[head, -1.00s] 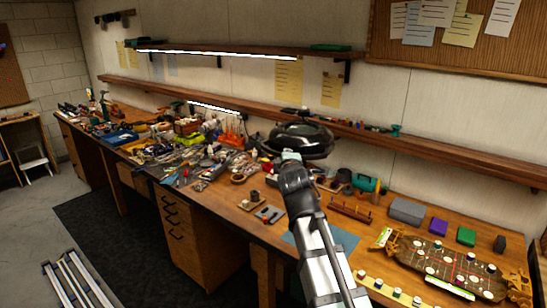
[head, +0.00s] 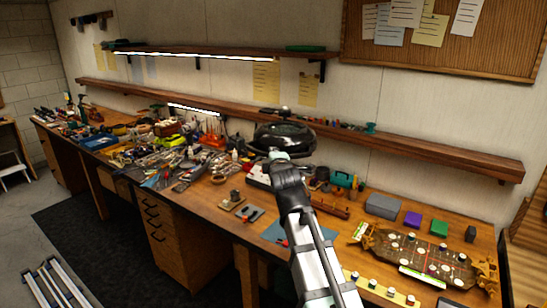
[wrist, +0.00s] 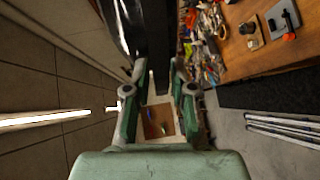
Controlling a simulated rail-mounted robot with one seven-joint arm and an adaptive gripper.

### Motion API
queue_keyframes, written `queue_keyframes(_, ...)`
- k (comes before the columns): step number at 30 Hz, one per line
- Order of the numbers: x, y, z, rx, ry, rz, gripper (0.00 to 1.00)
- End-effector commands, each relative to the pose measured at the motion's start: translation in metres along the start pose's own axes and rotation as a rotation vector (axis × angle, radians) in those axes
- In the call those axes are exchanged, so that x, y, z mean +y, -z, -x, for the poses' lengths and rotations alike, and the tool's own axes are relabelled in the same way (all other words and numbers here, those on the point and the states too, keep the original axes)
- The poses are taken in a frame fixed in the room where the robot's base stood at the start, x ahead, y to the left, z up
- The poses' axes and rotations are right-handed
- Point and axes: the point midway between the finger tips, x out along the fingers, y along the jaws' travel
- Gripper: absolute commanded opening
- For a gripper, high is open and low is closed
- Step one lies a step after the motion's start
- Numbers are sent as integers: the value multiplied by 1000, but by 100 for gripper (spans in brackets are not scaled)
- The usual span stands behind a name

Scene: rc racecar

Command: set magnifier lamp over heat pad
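The wooden bench (head: 208,207) is crowded with tools toward its far left. A brown car chassis (head: 418,258), a grey box (head: 385,206), a purple block (head: 412,219) and a green block (head: 439,228) sit on the right. A shelf (head: 420,156) runs along the wall above.

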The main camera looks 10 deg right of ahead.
Motion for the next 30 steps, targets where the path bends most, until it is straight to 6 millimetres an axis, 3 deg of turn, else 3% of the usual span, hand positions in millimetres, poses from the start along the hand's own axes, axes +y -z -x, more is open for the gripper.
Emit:
queue_keyframes(10, 0, 0, 12, 0, -1, 0, 24)
queue_keyframes(24, -1, 0, 96, 0, -2, 0, 24)
queue_keyframes(30, 0, 0, 116, 0, -1, 0, 24)
